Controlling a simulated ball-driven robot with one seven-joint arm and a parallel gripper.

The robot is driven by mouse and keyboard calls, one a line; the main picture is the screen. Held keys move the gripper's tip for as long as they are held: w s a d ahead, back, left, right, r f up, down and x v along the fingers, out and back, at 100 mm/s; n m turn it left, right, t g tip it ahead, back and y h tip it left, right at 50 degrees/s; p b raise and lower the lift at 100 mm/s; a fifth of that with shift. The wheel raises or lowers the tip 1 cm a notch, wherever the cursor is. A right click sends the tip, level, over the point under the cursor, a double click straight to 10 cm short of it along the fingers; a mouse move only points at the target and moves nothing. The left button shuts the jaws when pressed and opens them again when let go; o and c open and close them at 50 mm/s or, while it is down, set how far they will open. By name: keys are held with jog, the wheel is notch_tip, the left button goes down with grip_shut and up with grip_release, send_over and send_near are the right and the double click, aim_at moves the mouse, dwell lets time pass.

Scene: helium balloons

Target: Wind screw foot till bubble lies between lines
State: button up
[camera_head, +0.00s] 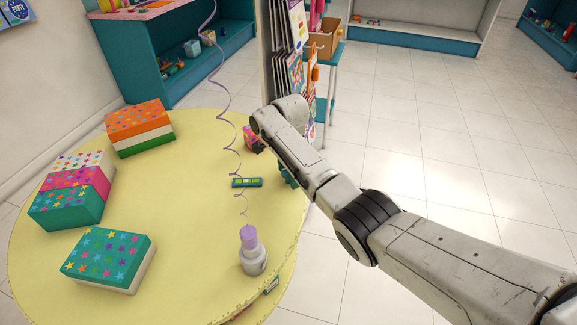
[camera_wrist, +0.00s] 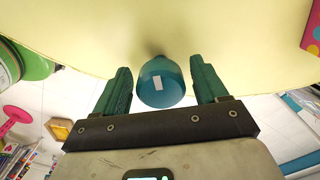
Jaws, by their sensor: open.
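A small green spirit level (camera_head: 247,182) lies on the round yellow table (camera_head: 180,220) near its right side. Its bubble and lines are too small to read. In the wrist view a teal screw foot (camera_wrist: 163,84) with a white mark on its face sits against the pale yellow surface. My gripper (camera_wrist: 160,72) has its two green fingers on either side of the foot, open, with a gap on each side. In the head view my arm hides most of the gripper at the table's right edge; the foot cannot be made out there.
A grey canister with a purple top (camera_head: 252,252) stands near the table's front right edge, with a coiled purple ribbon (camera_head: 225,95) rising above it. Patterned boxes (camera_head: 107,258) stand on the left. A card rack (camera_head: 295,60) is close behind my arm. Floor at right is clear.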

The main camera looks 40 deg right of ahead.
notch_tip(320, 180, up, 7)
jog(key=p, duration=0.7)
jog(key=shift+r, duration=0.15)
